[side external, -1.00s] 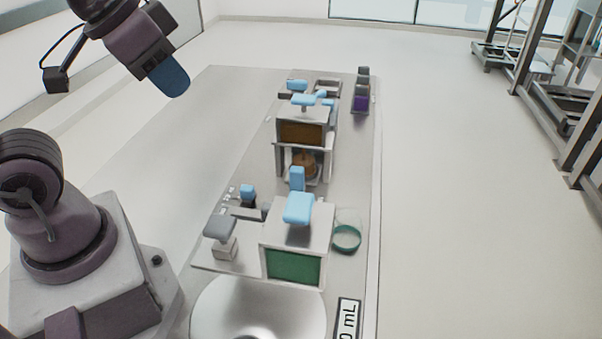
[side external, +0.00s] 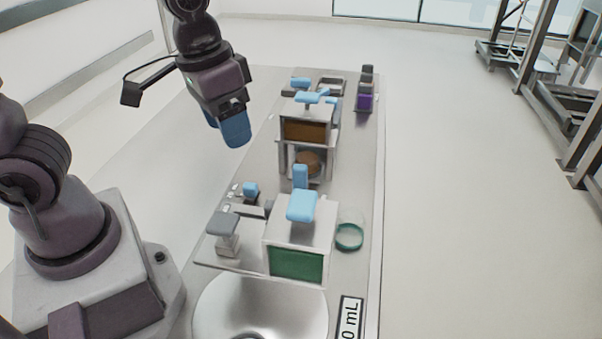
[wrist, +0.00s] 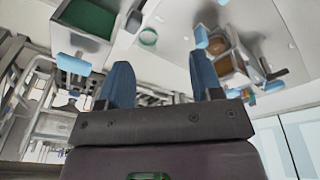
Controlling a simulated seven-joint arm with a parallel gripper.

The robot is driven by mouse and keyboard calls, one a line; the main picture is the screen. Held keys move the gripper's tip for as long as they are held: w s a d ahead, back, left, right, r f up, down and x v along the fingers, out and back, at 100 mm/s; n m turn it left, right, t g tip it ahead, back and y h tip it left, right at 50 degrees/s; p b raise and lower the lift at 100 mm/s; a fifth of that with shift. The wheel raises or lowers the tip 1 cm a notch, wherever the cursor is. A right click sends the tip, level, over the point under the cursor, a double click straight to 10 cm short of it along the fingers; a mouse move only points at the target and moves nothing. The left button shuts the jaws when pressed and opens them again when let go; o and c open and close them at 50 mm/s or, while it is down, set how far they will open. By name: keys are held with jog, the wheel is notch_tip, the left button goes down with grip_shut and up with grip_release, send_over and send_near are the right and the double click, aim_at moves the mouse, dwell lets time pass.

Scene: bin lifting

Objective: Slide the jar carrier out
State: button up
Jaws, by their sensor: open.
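My gripper (side external: 230,130) is open and empty, with blue fingers. It hangs above the left side of the bench, left of a white stand, touching nothing. In the wrist view the two blue fingers of my gripper (wrist: 163,82) are spread apart. The white stand holds a brown-fronted box (side external: 306,131) with a light-blue handle on top. A round orange-brown thing (side external: 307,162), perhaps a jar, sits beneath that box. Nearer stands a white box with a green front (side external: 297,264) and a light-blue handle (side external: 301,206). I cannot tell which of these is the jar carrier.
A clear container with a green band (side external: 349,237) stands right of the green-fronted box. A grey-topped fixture (side external: 223,225) stands to its left. A round white basin (side external: 215,310) is in front. A purple block (side external: 364,101) and a grey tray (side external: 331,82) are at the far end.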

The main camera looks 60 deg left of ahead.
jog(key=w+a+f+n+g+y, duration=0.1)
jog(key=w+f+n+y, duration=0.15)
jog(key=w+f, duration=0.45)
jog(key=n+t+y, duration=0.1)
jog(key=n+t, duration=0.2)
jog(key=n, duration=0.3)
send_near(301, 174)
jog(key=shift+n, duration=0.25)
jog(key=x, duration=0.8)
jog(key=a+x, duration=0.1)
jog(key=x, duration=0.3)
jog(key=shift+w+a, duration=0.1)
jog(key=shift+w, duration=0.15)
